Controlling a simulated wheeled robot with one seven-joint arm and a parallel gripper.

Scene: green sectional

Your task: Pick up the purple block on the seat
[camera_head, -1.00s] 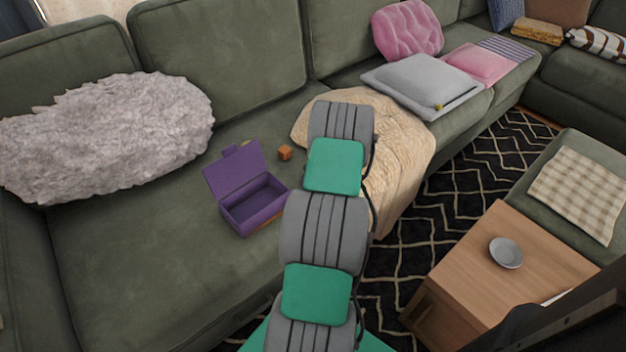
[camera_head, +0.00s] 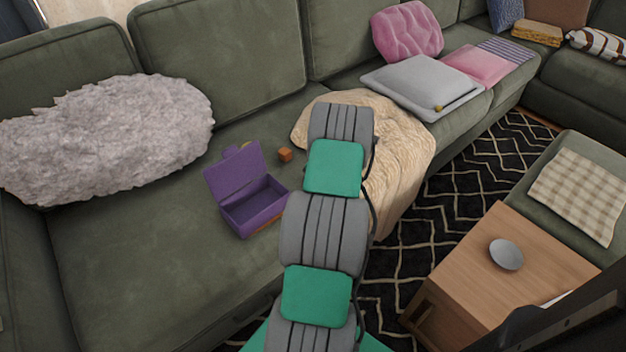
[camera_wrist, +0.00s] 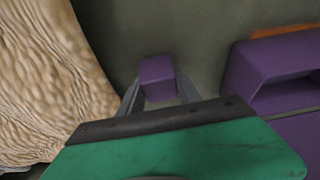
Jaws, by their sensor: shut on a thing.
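The purple block (camera_wrist: 157,77) shows in the wrist view between the fingertips of my gripper (camera_wrist: 158,92). My gripper is shut on the block, with one finger on each side of it. The green seat (camera_wrist: 190,25) lies behind the block; I cannot tell whether the block touches it. In the head view my arm hides both the gripper and the block.
An open purple box (camera_head: 248,203) stands on the seat (camera_head: 150,255), and also shows in the wrist view (camera_wrist: 245,65). A beige blanket (camera_head: 405,150) lies beside my arm. A fluffy cushion (camera_head: 110,140) sits left.

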